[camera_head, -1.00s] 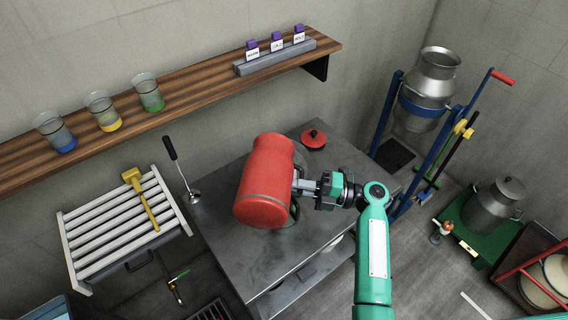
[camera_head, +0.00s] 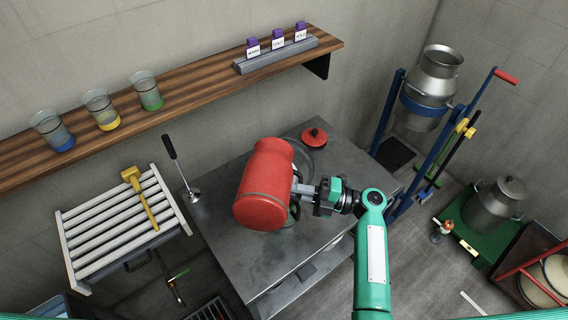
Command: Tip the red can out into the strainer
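The red can (camera_head: 268,190) is tilted above the steel tank top (camera_head: 235,255). Its narrower neck points up and away, and its broad base faces down toward me. My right gripper (camera_head: 301,190) is shut at the can's right side, apparently on its dark handle, which is mostly hidden. The strainer is not clearly seen; a round grey rim (camera_head: 302,160) shows partly behind the can and may be it or a tank opening. My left gripper is not in view.
A dipper (camera_head: 181,172) stands left of the can. A slatted rack (camera_head: 118,228) holds a yellow mallet (camera_head: 141,199). A wooden shelf (camera_head: 190,85) runs behind. A metal churn (camera_head: 431,85) hangs in a blue stand.

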